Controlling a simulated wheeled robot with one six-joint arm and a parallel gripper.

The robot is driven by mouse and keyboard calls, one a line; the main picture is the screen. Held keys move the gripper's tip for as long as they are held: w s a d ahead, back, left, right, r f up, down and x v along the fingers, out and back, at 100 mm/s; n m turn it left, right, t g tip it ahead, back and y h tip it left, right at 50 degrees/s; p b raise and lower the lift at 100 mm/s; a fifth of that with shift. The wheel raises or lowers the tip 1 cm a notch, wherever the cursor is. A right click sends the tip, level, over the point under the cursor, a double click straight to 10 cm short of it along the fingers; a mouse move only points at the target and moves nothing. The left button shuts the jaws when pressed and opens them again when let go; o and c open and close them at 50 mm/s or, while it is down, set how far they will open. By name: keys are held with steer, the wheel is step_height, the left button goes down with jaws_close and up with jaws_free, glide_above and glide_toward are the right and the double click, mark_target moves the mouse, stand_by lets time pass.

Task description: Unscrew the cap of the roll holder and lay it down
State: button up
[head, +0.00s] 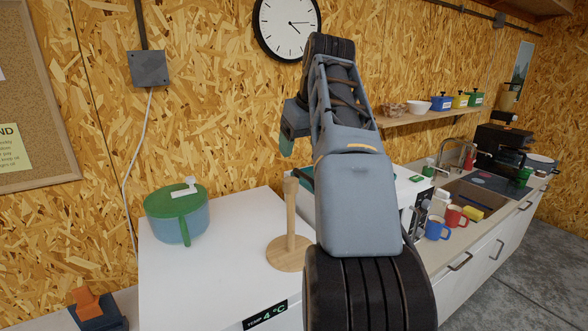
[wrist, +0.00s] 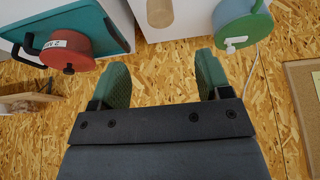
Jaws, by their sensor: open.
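The wooden roll holder (head: 290,228) stands upright on the white fridge top, with a round base and a bare pole. The pole's top end (head: 291,183) is where the cap would be; I cannot make out a seam between cap and pole. In the wrist view the rounded wooden end (wrist: 159,14) shows at the top edge, ahead of and between the fingers. My gripper (head: 287,146) is above the pole and apart from it. In the wrist view my gripper (wrist: 162,66) has its two green fingers wide apart with nothing between them.
A green-lidded blue pot (head: 180,215) stands left of the holder. The wrist view shows a red pot (wrist: 68,50) on a teal tray (wrist: 112,38). White fridge top (head: 235,235) is clear between the green-lidded pot and the holder. The OSB wall (head: 215,100) is behind.

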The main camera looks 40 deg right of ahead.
mark_target(291, 179)
steer(key=x, duration=1.1)
steer(key=shift+w+f, duration=0.15)
steer(key=shift+f, duration=0.2)
steer(key=c, duration=1)
steer(key=shift+r+n+y, duration=0.1)
steer(key=shift+n+y, duration=0.2)
steer(key=shift+n, duration=0.5)
steer(key=shift+c, duration=0.4)
steer(key=shift+n+y, duration=0.3)
steer(key=shift+n, duration=0.4)
steer(key=shift+n+y+p, duration=0.6)
steer(key=shift+n+p, duration=0.15)
steer(key=shift+n, duration=0.65)
